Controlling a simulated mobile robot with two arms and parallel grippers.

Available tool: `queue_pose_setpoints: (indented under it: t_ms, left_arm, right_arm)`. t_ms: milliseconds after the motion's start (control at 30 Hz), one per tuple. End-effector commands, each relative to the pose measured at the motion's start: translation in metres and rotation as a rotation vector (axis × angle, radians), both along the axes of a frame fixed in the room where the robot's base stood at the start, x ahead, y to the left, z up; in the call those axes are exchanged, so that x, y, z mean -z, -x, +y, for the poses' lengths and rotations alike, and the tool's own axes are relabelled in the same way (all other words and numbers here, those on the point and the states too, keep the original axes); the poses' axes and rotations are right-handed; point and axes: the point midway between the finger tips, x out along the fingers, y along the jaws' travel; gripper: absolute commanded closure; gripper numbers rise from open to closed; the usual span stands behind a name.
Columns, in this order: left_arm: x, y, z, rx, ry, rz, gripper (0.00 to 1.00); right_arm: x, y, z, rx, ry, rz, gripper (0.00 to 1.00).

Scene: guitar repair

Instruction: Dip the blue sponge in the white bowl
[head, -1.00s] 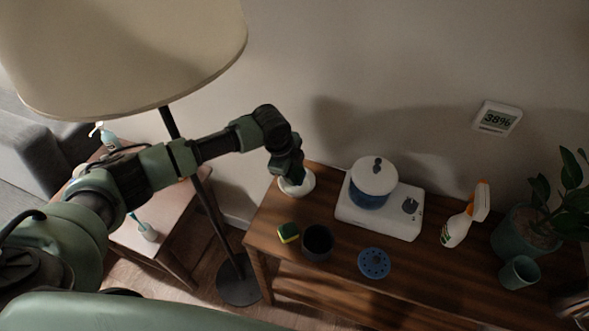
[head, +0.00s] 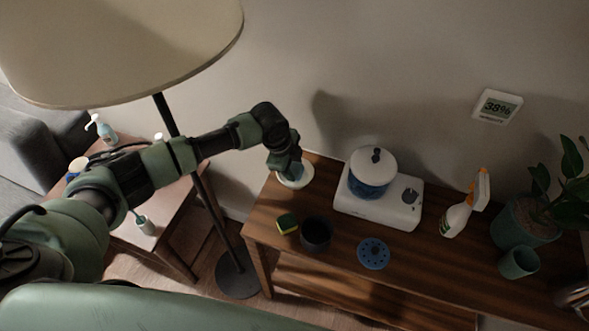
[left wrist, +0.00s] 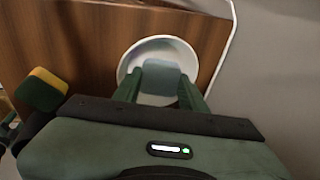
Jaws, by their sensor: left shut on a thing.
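The white bowl (head: 306,179) stands at the left back corner of the wooden table. It also shows in the left wrist view (left wrist: 124,68), below my fingers. My left gripper (head: 293,170) is over the bowl, pointing down. In the left wrist view its two green fingers (left wrist: 160,84) are shut on the blue sponge (left wrist: 160,77), which appears within the bowl's rim. I cannot tell whether the sponge touches the bowl's bottom or any liquid. My right gripper is not in view.
A yellow-green sponge (head: 287,223), a dark cup (head: 316,233) and a blue perforated disc (head: 373,253) lie in front of the bowl. A white device (head: 400,212) with a lidded pot (head: 371,175) stands to its right. A spray bottle (head: 457,217) is further right.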

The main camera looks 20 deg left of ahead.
Motion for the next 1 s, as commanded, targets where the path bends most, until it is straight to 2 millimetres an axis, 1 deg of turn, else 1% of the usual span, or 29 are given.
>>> queue_pose_setpoints:
  t_ms: [200, 733, 833, 1000]
  left_arm:
    - [-0.019, 0.0, 0.0, 0.0, 0.0, 0.0, 0.91]
    - [-0.061, 0.0, 0.0, 0.0, 0.001, 0.0, 0.91]
    - [-0.065, 0.0, 0.0, 0.0, 0.0, 0.0, 0.91]
    - [-0.064, 0.0, 0.0, 0.0, 0.0, 0.0, 0.91]
  right_arm:
    - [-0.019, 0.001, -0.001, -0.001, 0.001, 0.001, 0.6]
    - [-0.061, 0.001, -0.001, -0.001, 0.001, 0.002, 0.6]
    - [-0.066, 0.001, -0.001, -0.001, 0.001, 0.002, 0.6]
    - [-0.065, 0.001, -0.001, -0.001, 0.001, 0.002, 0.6]
